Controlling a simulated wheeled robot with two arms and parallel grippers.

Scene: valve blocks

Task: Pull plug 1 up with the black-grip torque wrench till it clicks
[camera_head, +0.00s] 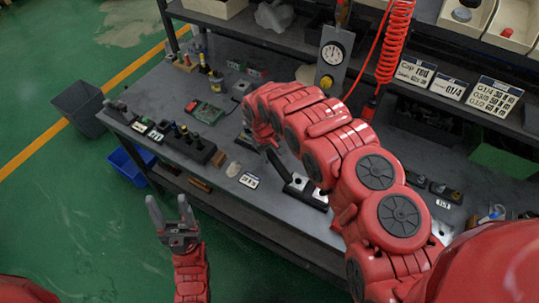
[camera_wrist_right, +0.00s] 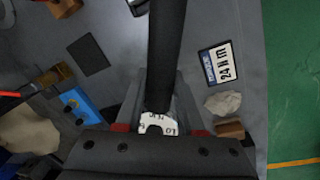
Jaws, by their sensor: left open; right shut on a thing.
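My right gripper (camera_wrist_right: 158,108) is shut on a black bar-like handle, the torque wrench's black grip (camera_wrist_right: 166,55), which runs up out of the wrist view. A white scale piece with dark figures (camera_wrist_right: 158,123) sits at the jaws. In the head view the wrench (camera_head: 279,165) shows as a short dark bar below my right arm, slanting toward a silver block on a black base (camera_head: 305,190). I cannot tell whether it touches the block, or which part is plug 1. My left gripper (camera_head: 170,208) is open and empty, in front of the bench.
A red coiled hose (camera_head: 397,40) hangs behind my right arm. Bins stand on the floor at left.

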